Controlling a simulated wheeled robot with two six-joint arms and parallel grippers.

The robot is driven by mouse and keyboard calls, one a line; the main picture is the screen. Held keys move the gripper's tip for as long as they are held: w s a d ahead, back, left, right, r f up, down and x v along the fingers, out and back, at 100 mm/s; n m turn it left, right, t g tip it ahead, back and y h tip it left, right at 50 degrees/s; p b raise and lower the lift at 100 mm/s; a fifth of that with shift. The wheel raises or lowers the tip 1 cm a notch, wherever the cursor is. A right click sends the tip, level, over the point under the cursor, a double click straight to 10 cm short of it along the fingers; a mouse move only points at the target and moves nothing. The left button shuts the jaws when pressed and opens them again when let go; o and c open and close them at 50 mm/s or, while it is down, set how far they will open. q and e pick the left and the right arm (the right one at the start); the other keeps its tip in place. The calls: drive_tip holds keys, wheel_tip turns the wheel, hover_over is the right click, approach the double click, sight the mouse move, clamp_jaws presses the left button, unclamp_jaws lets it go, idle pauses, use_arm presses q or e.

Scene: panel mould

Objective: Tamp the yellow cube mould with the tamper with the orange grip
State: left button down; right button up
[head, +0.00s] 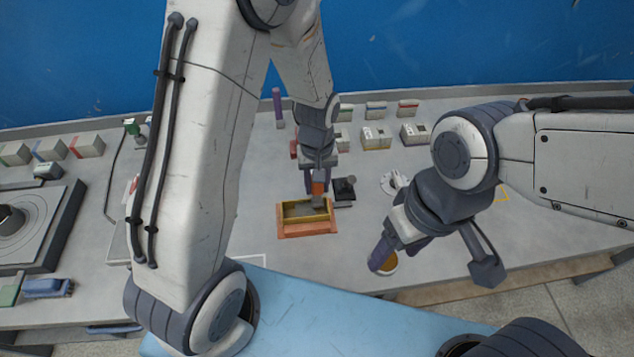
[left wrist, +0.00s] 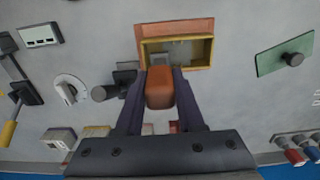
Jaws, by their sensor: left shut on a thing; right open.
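My left gripper (head: 319,186) is shut on the orange grip (head: 318,188) of the tamper. The grip also shows between its fingers in the left wrist view (left wrist: 160,90). The tamper's grey foot (head: 317,202) is at the far right part of a yellow-rimmed open mould (head: 285,214) with an orange front board; I cannot tell whether it touches the grey fill. The mould also shows in the left wrist view (left wrist: 210,52). A grey block mould with yellow edging (head: 376,138) stands farther back. My right gripper (head: 398,254) is open and empty, right of the open mould.
A white dial-like fitting (head: 395,183) is farther right. Several boxes (head: 408,108) line the back. A green plate (left wrist: 285,54) shows in the left wrist view.

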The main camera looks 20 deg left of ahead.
use_arm(q)
drive_tip(key=shift+f+b, duration=1.1)
drive_tip(key=shift+f, duration=0.6)
drive_tip(key=shift+r, duration=0.1)
drive_tip(key=shift+r+p, duration=1.7)
drive_tip(key=shift+r, duration=0.1)
drive_tip(key=shift+f, duration=0.15)
drive_tip(key=shift+f+b, duration=1.35)
drive_tip(key=shift+f, duration=0.4)
drive_tip(key=shift+r, duration=0.2)
